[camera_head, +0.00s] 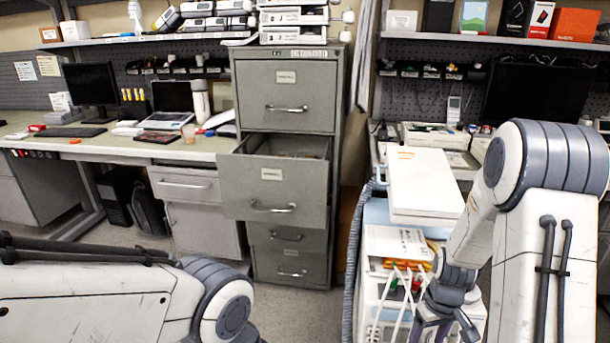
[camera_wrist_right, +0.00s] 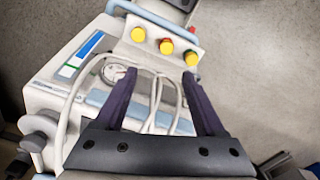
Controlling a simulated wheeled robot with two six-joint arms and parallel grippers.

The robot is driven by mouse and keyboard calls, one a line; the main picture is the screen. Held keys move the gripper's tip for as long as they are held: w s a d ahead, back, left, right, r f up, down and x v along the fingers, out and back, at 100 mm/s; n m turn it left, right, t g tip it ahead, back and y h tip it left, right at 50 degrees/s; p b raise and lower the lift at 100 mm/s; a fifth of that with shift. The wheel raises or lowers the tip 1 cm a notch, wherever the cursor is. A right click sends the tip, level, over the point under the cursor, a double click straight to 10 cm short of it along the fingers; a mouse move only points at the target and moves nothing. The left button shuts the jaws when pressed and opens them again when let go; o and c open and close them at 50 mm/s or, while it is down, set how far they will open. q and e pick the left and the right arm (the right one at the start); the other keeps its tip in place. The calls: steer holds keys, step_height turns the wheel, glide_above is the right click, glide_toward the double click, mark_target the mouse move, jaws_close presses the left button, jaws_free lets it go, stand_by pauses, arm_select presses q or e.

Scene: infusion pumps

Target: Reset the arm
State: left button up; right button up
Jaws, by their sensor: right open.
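My right arm comes in from the right in the head view, and its gripper (camera_head: 430,328) is low over the equipment cart, partly cut off by the bottom edge. In the right wrist view the right gripper (camera_wrist_right: 158,78) has its two dark purple fingers spread apart with nothing clamped between them. Pale cables or tubes and a white and light-blue device (camera_wrist_right: 85,62) lie beyond and beneath the fingers. I cannot tell whether the fingers touch the cables. My left arm crosses the lower left of the head view; its gripper is out of view.
A grey filing cabinet (camera_head: 285,95) stands centrally with its second drawer (camera_head: 272,190) pulled out. The cart (camera_head: 375,290) carries a white box-like device (camera_head: 424,182). Red and yellow knobs (camera_wrist_right: 166,46) sit just past my right fingers. Desks flank the cabinet.

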steer(key=a+r+n+p, duration=0.2)
steer(key=a+r, duration=0.8)
steer(key=a, duration=0.1)
steer(key=s+a+r+n+y+p, duration=0.1)
steer(key=s+a+r+n+p, duration=0.3)
steer(key=s+a+r, duration=1)
steer(key=s+r+p, duration=0.1)
steer(key=s, duration=0.2)
steer(key=shift+s+a+r+p, duration=0.25)
steer(key=shift+s+a+p, duration=0.05)
steer(key=shift+s+a, duration=0.05)
